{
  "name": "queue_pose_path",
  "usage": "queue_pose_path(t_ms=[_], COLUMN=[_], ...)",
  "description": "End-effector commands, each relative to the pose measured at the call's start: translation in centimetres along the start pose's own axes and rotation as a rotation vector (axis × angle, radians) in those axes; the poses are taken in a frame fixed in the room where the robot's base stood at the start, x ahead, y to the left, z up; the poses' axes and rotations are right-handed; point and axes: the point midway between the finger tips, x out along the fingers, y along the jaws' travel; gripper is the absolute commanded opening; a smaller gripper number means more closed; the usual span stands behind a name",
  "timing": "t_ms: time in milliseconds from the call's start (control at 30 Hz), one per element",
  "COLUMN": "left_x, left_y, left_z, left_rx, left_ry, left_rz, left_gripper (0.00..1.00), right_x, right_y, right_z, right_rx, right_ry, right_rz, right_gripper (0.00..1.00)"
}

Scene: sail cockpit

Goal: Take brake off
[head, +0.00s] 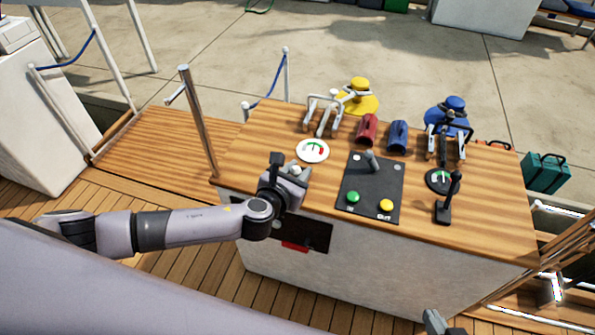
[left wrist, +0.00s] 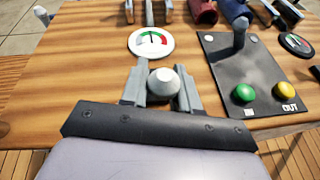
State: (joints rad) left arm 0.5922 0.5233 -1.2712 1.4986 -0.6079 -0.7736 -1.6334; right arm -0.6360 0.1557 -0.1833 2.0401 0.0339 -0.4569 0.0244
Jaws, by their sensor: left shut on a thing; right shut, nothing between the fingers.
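My left gripper (head: 293,178) is at the near left part of the wooden console top (head: 270,135). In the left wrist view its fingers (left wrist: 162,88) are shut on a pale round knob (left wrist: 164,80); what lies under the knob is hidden. A grey lever (head: 371,160) stands on a black panel with a green button (head: 352,197) and a yellow button (head: 386,205). I cannot tell which control is the brake. My right gripper (head: 435,321) shows only partly at the bottom edge, away from the console.
A white dial (head: 313,150) and a dark dial (head: 439,180) lie on the top. Red (head: 367,129) and blue (head: 397,136) handles, metal rope clutches, a yellow winch (head: 358,96) and a blue winch (head: 447,115) line the back. A metal post (head: 198,120) rises at the left.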

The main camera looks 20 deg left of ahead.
Motion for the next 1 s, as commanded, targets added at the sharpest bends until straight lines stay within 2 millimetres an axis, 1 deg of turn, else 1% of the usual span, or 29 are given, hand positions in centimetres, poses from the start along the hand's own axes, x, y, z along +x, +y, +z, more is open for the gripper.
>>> queue_pose_path(t_ms=[67,100,133,167,433,567,667,833,1000], left_x=[0.0,0.0,0.0,0.0,0.0,-0.7,-1.8,-4.3,-6.3], left_y=[0.0,0.0,0.0,0.0,0.0,0.1,0.0,0.1,0.1], left_z=[0.1,0.1,0.1,0.1,0.0,0.0,0.1,0.1,0.1], left_rx=[0.000,0.000,0.000,0.000,0.001,0.002,0.001,0.000,0.000], left_ry=[-0.002,-0.002,-0.001,-0.001,0.000,0.002,0.001,0.002,0.000], left_rz=[0.000,0.000,0.000,0.000,0.000,0.000,-0.001,-0.001,0.000], left_gripper=[0.00,0.37,0.46,0.51,0.51,0.51,0.51,0.51,0.51], right_x=[0.0,0.0,0.0,0.0,0.0,-0.1,-0.3,-0.6,-0.7], right_y=[0.0,0.0,0.0,0.0,-0.1,-0.1,-0.1,0.0,0.1], right_z=[0.0,0.0,0.0,0.0,0.0,-0.2,-0.5,-0.8,-0.7], right_rx=[0.000,0.001,0.001,0.001,0.007,0.007,0.005,0.001,-0.002], right_ry=[0.000,0.000,0.000,0.000,0.001,0.000,0.001,0.003,0.001], right_rz=[0.000,0.000,0.000,0.000,0.000,0.001,0.002,0.005,0.008], right_gripper=[0.00,0.00,0.00,0.00,0.00,0.00,0.00,0.00,0.00])
